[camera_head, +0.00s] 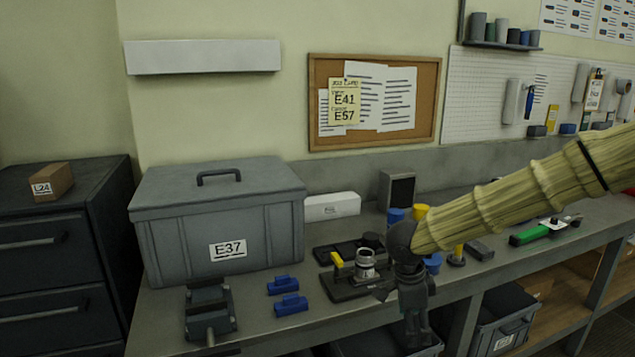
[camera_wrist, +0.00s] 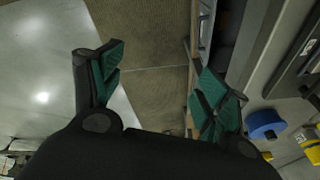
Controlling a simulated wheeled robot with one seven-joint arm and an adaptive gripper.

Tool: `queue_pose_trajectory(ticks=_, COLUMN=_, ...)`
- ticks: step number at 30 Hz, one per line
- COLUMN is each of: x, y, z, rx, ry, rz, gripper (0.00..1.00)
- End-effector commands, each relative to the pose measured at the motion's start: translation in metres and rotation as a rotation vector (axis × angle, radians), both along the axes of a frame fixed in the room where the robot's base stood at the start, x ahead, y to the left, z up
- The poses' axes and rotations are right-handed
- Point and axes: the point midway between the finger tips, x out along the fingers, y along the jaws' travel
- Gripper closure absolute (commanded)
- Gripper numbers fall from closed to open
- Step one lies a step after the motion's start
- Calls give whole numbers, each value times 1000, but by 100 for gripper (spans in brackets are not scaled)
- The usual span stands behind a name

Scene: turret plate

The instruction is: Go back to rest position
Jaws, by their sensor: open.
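My gripper (camera_head: 417,325) hangs in front of the workbench's front edge, fingers pointing down, at the end of my arm, which comes in from the right. In the wrist view my gripper (camera_wrist: 165,85) shows two green-padded fingers spread apart with nothing between them. Behind it on the bench is a black fixture plate (camera_head: 345,289) with a yellow handle (camera_head: 337,259) and a grey metal cylinder (camera_head: 365,262) standing on it. My gripper is apart from these. My gripper and wrist hide part of the bench behind them.
A grey lidded box (camera_head: 180,235) labelled E37, a vise (camera_head: 209,312) and two blue parts (camera_head: 291,305) are on the bench's left. Blue (camera_wrist: 264,124) and yellow pieces stand near the gripper's right side in the wrist view.

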Motion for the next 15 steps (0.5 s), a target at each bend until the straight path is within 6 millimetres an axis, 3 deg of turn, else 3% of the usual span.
queue_pose_trajectory(ticks=8, x=-17, y=-29, z=-95, rx=-178, ry=-19, rz=207, gripper=25)
queue_pose_trajectory(ticks=15, x=-49, y=-40, z=-180, rx=-286, ry=-28, rz=490, gripper=25)
